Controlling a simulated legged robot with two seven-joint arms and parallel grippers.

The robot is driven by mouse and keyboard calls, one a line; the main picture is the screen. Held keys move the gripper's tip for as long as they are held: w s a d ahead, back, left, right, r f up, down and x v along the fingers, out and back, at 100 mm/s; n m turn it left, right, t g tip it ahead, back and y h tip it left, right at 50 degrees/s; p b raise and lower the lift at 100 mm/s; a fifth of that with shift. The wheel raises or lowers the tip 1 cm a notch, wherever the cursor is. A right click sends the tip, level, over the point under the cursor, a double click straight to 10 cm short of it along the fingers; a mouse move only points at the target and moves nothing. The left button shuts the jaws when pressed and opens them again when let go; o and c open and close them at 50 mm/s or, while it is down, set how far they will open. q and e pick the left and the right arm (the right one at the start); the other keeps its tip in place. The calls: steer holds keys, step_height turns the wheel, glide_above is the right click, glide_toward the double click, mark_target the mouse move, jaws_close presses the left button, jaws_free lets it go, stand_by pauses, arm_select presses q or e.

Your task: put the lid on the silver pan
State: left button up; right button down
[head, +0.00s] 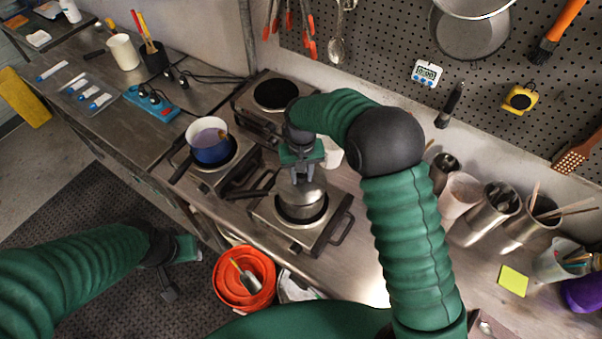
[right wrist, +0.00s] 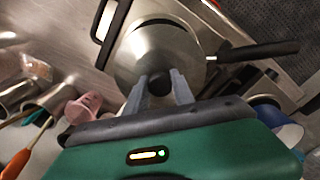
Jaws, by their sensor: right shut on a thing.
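The silver pan (head: 303,210) sits on the front right burner, its black handle (head: 254,191) pointing left. The handle also shows in the right wrist view (right wrist: 262,50). A round silver lid (right wrist: 150,45) covers the pan's top from that view. My right gripper (head: 299,179) is above the pan, pointing down. In the right wrist view its fingers (right wrist: 158,88) are shut on the lid's dark knob (right wrist: 157,78). Whether the lid rests fully on the rim or hovers just above it, I cannot tell. My left gripper (head: 180,270) hangs low left, away from the pan; its jaw state is unclear.
A blue pot (head: 210,146) stands on the left burner, and the back burner (head: 271,95) is bare. Metal containers (head: 497,207) with utensils stand right of my right arm. An orange bucket (head: 243,278) is in front of the counter. A perforated board with hanging tools is behind.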

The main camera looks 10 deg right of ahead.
steer(key=shift+w+f, duration=0.1)
steer(key=shift+f, duration=0.1)
steer(key=shift+f, duration=0.45)
stand_by(0.3)
steer(key=c, duration=1)
jaws_free()
step_height(320, 180, up, 17)
steer(key=b, duration=0.3)
steer(key=shift+b, duration=0.4)
steer(key=shift+s+f, duration=0.2)
